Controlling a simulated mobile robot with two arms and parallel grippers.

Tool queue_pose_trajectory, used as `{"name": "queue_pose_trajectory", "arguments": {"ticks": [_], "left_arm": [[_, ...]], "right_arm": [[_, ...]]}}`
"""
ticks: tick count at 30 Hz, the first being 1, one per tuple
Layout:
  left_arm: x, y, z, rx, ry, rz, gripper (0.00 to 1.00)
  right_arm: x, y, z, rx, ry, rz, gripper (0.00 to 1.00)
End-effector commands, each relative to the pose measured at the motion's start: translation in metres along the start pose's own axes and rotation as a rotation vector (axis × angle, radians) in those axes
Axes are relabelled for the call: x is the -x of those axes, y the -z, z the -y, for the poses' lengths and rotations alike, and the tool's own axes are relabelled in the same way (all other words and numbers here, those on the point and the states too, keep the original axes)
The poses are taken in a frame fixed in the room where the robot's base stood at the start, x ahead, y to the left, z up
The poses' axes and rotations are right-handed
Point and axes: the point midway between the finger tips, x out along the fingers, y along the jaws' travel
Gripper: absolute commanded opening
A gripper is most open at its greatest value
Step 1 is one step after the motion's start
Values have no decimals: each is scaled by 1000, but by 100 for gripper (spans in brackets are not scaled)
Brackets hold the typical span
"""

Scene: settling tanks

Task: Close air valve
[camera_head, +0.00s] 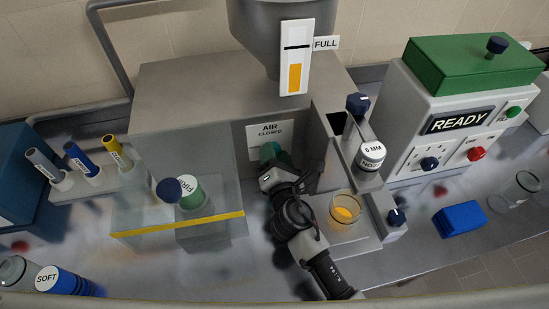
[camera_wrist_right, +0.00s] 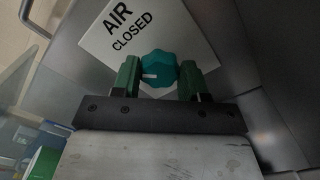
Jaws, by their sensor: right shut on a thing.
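The air valve is a small teal knob (camera_wrist_right: 158,68) with a white pointer mark. It sits on the grey housing at the lower edge of a white label (camera_wrist_right: 128,30) that reads "AIR CLOSED". In the wrist view the mark points left in the picture. My right gripper (camera_head: 272,168) is shut on the knob, with one green finger on each side. In the head view the knob (camera_head: 270,152) is partly hidden by my right gripper. My left gripper is not in view.
Left of my right arm is a clear box with a yellow edge (camera_head: 180,226), holding a green-capped jar (camera_head: 191,190). To the right are a glass with yellow content (camera_head: 345,210), a "6 MM" capped part (camera_head: 371,155) and a machine reading "READY" (camera_head: 458,121). A blue block (camera_head: 460,220) lies further right.

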Motion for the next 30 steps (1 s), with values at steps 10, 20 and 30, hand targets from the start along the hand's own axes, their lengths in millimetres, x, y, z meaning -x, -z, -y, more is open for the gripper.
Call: {"name": "queue_pose_trajectory", "arguments": {"ticks": [10,20,30], "left_arm": [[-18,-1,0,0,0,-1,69],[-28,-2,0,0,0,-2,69],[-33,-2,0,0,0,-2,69]], "right_arm": [[0,2,3,-332,1,1,20],[0,2,4,-601,0,1,20],[0,2,4,-756,2,0,20]]}}
